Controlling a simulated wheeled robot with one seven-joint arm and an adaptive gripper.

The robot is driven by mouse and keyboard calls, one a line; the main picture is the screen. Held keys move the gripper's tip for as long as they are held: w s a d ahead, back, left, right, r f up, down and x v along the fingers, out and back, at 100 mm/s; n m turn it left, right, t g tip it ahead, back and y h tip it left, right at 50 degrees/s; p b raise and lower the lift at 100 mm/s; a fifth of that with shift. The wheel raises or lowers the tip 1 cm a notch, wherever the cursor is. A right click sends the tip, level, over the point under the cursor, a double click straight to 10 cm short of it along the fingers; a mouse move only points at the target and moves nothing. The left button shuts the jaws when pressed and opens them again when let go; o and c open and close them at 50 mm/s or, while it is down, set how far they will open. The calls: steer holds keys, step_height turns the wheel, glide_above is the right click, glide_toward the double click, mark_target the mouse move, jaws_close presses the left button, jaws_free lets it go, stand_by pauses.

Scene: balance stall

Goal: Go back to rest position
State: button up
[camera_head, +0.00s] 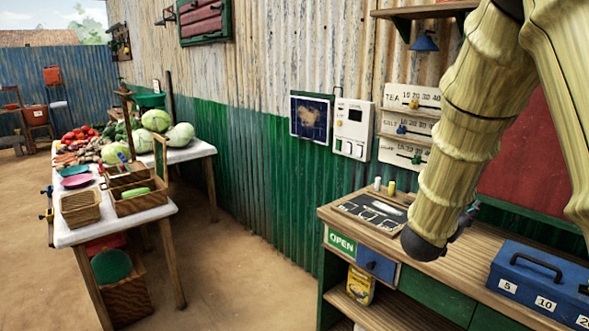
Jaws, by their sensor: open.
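My arm comes down from the top right and bends over the wooden counter (340,212). My gripper (466,220) shows only in small part, as a dark piece behind the lower end of the arm. It is open. The arm hides most of it, and I see nothing held in it. The part that shows is above the back of the counter, near the corrugated wall.
On the counter are a dark board (372,210), two small bottles (391,188) and a blue numbered box (540,275). A blue drawer (376,264) sits below. A produce table (75,235) stands left. Bare ground (230,275) lies between.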

steer(key=s+a+f+n+g+y+p, duration=0.1)
steer(key=s+a+f+n+y, duration=0.2)
steer(key=f, duration=0.8)
steer(key=s+a+f+n+g+y+p, duration=0.1)
steer(key=s+a+f+n+y, duration=0.3)
steer(key=f, duration=0.8)
steer(key=s+a+f+g+y+p, duration=0.15)
steer(key=s+f, duration=0.35)
steer(key=f, duration=0.6)
steer(key=s+a+f+n+g+y, duration=0.1)
steer(key=s+a+f+g, duration=0.1)
steer(key=s+f, duration=0.4)
steer(key=s+a+f+n+g+y+p, duration=0.1)
steer(key=s+f, duration=0.5)
steer(key=s, duration=1)
steer(key=s+a+f+n+g+y, duration=0.2)
steer(key=s+a+f+g, duration=0.3)
steer(key=s, duration=0.6)
steer(key=shift+a+f, duration=0.4)
steer(key=shift+a, duration=0.6)
steer(key=shift+w, duration=0.1)
